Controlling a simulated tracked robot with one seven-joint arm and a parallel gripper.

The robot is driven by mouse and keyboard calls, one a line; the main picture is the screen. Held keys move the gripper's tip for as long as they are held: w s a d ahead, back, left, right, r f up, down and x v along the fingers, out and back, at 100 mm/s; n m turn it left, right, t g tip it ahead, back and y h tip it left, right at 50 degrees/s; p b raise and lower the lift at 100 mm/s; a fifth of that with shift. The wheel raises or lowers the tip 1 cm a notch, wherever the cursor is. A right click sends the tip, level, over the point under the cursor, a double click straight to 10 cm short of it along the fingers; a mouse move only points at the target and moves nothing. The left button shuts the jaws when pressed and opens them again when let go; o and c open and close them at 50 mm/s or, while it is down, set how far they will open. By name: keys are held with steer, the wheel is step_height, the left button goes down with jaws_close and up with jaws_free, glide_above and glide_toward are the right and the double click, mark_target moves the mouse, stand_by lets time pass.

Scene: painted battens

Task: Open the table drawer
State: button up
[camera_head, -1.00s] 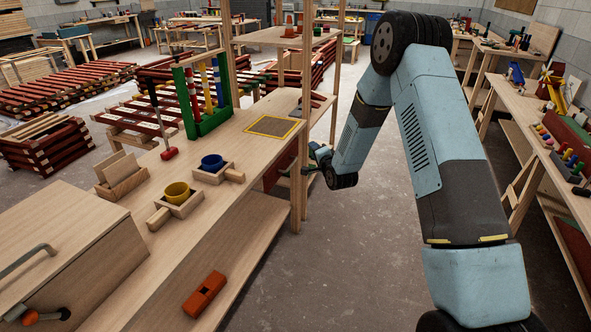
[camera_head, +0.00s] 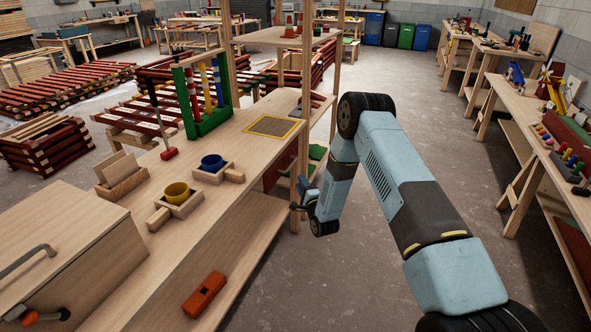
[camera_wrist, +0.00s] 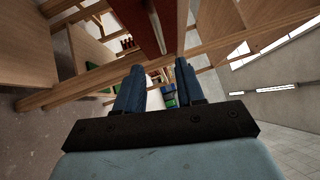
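The long wooden table (camera_head: 225,200) runs along the left in the head view. A dark red panel, seemingly the drawer front (camera_head: 280,170), shows under its top near the far corner post. In the wrist view a dark red panel (camera_wrist: 137,22) with a paler strip beside it lies ahead of the fingertips, at the top. My gripper (camera_head: 303,190) is beside the corner post, below tabletop height, partly hidden by its own wrist. In the wrist view the two blue fingers of my gripper (camera_wrist: 158,72) are apart with nothing seen between them. I cannot tell whether they touch the panel.
A corner post (camera_head: 300,150) rises close to my gripper. A red block (camera_head: 204,294) lies on the lower shelf. The floor (camera_head: 400,160) between the benches is clear.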

steer(key=x, duration=1)
steer(key=shift+w, duration=0.3)
